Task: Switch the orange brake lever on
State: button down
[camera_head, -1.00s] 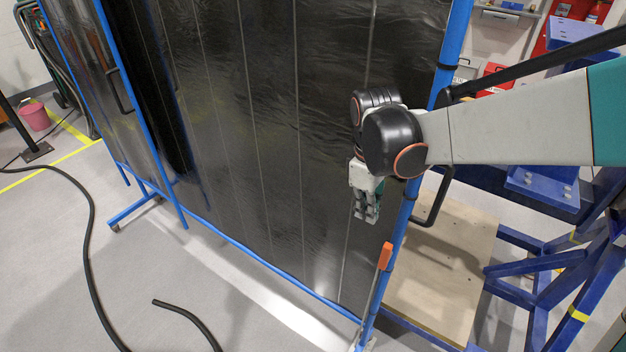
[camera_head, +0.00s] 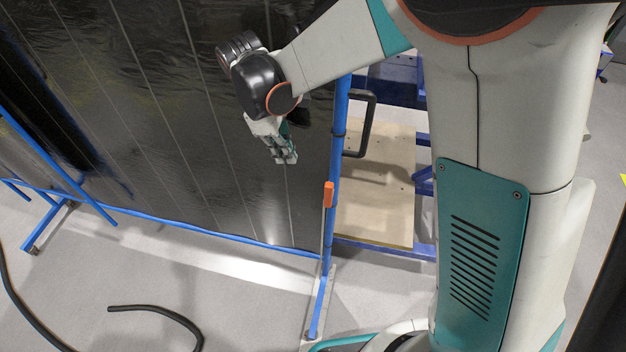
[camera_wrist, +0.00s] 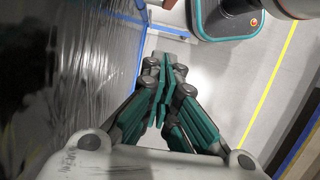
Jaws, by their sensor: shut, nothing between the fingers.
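The orange brake lever (camera_head: 328,195) stands upright on the lower part of the blue frame post in the head view. It has an orange grip on top of a thin metal rod. My gripper (camera_head: 284,160) hangs in front of the dark screen, above and to the left of the lever, apart from it. In the wrist view my gripper (camera_wrist: 165,62) has its fingers together with nothing between them.
The dark screen (camera_head: 150,120) in its blue frame fills the left side. A black handle (camera_head: 368,125) sticks out right of the post. A wooden board (camera_head: 375,215) lies behind it. Black hoses (camera_head: 160,308) lie on the open grey floor in front.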

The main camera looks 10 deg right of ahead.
aim_at(330, 188)
jog(key=shift+f, duration=0.1)
jog(key=s+d+f+b, duration=0.2)
jog(key=d+f+b, duration=0.2)
jog(key=f, duration=0.5)
jog(key=shift+d+f, duration=0.25)
jog(key=shift+d, duration=0.8)
jog(key=shift+s, duration=0.1)
jog(key=shift+d+r, duration=0.1)
jog(key=shift+d, duration=0.05)
jog(key=shift+s+d+y, duration=0.1)
jog(key=shift+y, duration=0.3)
